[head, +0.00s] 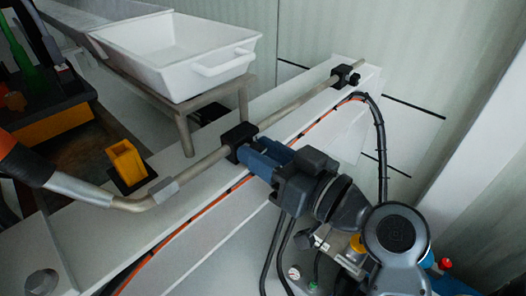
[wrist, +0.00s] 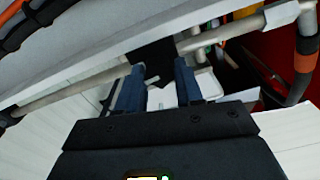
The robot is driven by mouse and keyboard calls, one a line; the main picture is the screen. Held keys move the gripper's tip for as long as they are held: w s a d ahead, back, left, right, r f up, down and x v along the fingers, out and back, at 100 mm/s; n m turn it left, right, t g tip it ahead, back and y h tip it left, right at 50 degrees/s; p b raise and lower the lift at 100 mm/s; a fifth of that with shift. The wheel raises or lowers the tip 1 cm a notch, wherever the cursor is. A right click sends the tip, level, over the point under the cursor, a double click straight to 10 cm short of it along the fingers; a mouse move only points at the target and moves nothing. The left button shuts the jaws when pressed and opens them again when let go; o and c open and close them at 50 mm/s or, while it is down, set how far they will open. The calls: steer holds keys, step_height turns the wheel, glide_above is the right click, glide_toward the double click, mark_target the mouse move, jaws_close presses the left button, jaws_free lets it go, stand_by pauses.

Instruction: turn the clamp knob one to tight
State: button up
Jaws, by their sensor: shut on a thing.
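A metal pipe (head: 205,163) runs along a white beam and is held by two black clamps. The nearer clamp (head: 238,136) sits at the middle of the pipe. My gripper (head: 252,150) reaches it from the lower right, with its blue fingers at the clamp's near side. In the wrist view the black clamp part (wrist: 153,58) lies between the two blue fingertips (wrist: 157,74), which are shut on its knob. The knob's own shape is mostly hidden by the fingers, and its turn angle cannot be told. The farther clamp (head: 346,75) has a small black knob showing.
A white tub (head: 180,55) stands on a metal stand behind the pipe. An orange cable (head: 309,126) and black hose (head: 381,150) run along the beam near my arm. A white wall closes the back.

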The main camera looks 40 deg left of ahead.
steer(key=shift+m, duration=0.7)
steer(key=o, duration=1)
steer(key=shift+o, duration=0.2)
steer(key=d+b, duration=0.1)
steer(key=d, duration=0.6)
steer(key=shift+s+d+b, duration=0.25)
steer(key=shift+d+b, duration=0.1)
steer(key=shift+d, duration=0.05)
